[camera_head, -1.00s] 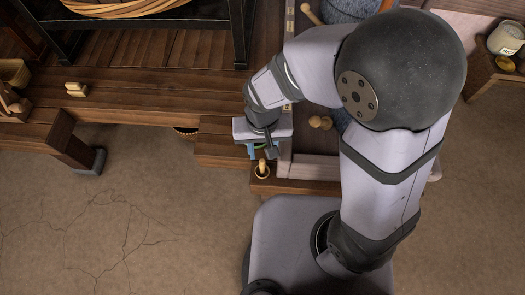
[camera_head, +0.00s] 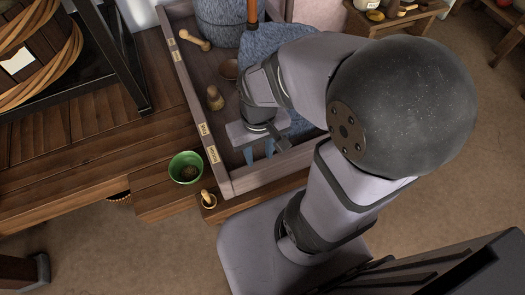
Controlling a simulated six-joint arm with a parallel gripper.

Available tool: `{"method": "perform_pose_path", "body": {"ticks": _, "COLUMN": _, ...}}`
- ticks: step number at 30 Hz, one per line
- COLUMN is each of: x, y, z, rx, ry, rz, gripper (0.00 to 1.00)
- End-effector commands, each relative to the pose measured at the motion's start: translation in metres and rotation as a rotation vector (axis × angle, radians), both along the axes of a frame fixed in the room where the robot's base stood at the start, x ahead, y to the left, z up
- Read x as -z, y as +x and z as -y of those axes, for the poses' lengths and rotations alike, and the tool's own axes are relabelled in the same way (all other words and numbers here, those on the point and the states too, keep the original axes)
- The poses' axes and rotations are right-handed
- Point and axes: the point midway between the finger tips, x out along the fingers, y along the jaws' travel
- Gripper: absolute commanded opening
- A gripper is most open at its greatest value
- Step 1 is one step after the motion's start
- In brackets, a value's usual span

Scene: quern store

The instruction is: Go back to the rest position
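My gripper (camera_head: 259,155) points down over the near end of a grey wooden tray (camera_head: 227,187). Its two blue fingers are apart with nothing visible between them, so it is open and empty. The arm reaches in from the right and hides part of the tray. A green bowl (camera_head: 186,167) with something dark in it stands on the wooden boards, left of the tray and apart from my gripper.
A small wooden piece with a pale knob (camera_head: 207,199) stands by the tray's near corner. In the tray are a wooden pestle-like piece (camera_head: 195,40), a knobbed wooden piece (camera_head: 214,98), a blue-grey cloth (camera_head: 270,58) and a grey stone-like drum (camera_head: 222,22). A basket (camera_head: 38,50) stands upper left.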

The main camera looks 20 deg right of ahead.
Motion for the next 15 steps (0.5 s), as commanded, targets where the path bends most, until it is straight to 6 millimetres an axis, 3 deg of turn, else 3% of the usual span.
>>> {"method": "perform_pose_path", "body": {"ticks": 4, "x": -0.0021, "y": -0.0043, "z": 0.0088, "rx": 0.01, "ry": 0.0, "rz": 0.0, "gripper": 0.33}}
{"method": "perform_pose_path", "body": {"ticks": 15, "x": -0.0054, "y": -0.0043, "z": 0.0086, "rx": 0.008, "ry": 0.0, "rz": 0.0, "gripper": 0.33}}
